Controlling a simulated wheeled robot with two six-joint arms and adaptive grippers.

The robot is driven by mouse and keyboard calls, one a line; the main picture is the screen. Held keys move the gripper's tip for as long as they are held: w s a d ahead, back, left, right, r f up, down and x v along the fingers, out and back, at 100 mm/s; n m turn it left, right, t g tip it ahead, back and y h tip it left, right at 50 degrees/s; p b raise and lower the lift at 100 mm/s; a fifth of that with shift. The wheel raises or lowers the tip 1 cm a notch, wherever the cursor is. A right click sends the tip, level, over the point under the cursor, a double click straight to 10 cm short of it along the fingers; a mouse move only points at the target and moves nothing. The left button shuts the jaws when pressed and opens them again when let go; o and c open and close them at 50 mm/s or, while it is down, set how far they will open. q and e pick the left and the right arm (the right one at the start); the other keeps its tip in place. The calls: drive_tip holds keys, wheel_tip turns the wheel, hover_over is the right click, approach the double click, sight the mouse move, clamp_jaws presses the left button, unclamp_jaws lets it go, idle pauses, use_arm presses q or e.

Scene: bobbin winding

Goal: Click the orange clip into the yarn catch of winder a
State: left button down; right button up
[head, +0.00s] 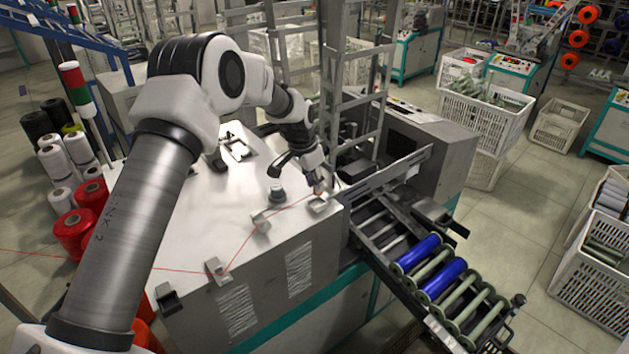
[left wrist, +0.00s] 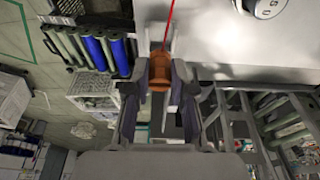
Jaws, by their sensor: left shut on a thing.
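The orange clip (left wrist: 160,72) is between the two fingers of my left gripper (left wrist: 160,84) in the left wrist view, with red yarn running up from it. In the head view my left gripper (head: 314,177) is low over the right front corner of the winder's white top (head: 180,225), and only a small orange spot shows at its tip. A small metal block (head: 318,206), which may be the yarn catch, sits just below the fingertips. Whether the clip touches it cannot be told. My right gripper is not in view.
The red yarn runs across the top past small metal guides (head: 261,222) (head: 215,269). A dark knob (head: 277,192) stands left of the gripper. A metal frame (head: 345,95) rises close behind. A rack with blue bobbins (head: 417,253) lies to the right.

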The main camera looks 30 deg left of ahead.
sight(315, 193)
use_arm(q)
drive_tip(key=shift+f+b, duration=1.05)
drive_tip(key=shift+f, duration=0.95)
drive_tip(key=c, duration=0.9)
unclamp_jaws()
drive_tip(key=shift+r, duration=0.1)
drive_tip(key=v, duration=1.2)
drive_tip(key=shift+w, duration=0.1)
